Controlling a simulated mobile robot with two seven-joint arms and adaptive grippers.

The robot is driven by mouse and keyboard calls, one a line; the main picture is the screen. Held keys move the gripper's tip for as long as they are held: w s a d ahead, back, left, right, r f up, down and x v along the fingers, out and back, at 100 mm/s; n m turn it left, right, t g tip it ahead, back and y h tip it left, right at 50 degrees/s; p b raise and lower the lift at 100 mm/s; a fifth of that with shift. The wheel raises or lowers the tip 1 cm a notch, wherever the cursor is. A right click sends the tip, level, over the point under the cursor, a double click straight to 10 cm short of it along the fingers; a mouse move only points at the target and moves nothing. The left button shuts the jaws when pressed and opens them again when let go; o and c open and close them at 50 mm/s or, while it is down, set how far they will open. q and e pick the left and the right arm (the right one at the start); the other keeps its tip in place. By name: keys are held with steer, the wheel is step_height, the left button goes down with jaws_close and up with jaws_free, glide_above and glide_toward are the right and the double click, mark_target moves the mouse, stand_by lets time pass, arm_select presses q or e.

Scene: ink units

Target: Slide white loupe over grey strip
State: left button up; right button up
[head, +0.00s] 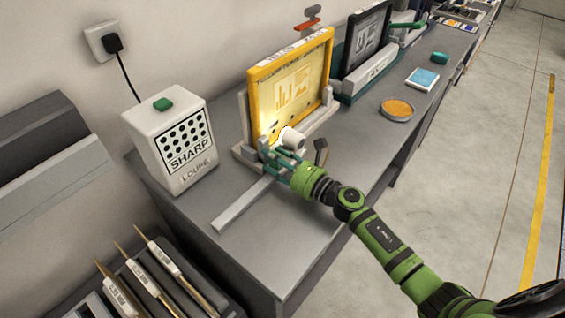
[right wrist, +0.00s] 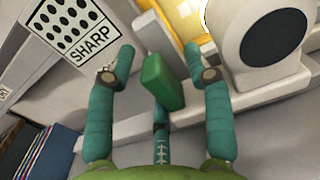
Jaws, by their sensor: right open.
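The white loupe (head: 292,138) is a short white cylinder in front of the lower part of the yellow-framed screen. In the right wrist view it is the white body with a dark round lens (right wrist: 272,36) at upper right. The grey strip (head: 242,204) is a long flat bar running toward the front of the bench. My right gripper (head: 275,160) is open just below the loupe. In its wrist view, the open teal fingers (right wrist: 158,54) stand on either side of a green block (right wrist: 162,82); contact cannot be told. My left gripper is not in view.
A white SHARP loupe box (head: 172,142) with a green top knob stands left. The yellow-framed screen (head: 290,85) and a dark framed screen (head: 366,40) stand behind. An orange-topped round dish (head: 397,109) lies right. Tools (head: 150,285) lie in a rack at lower left.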

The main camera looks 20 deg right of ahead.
steer(key=v, duration=1.1)
steer(key=shift+s+d, duration=0.25)
steer(key=shift+s, duration=0.1)
steer(key=shift+f, duration=0.1)
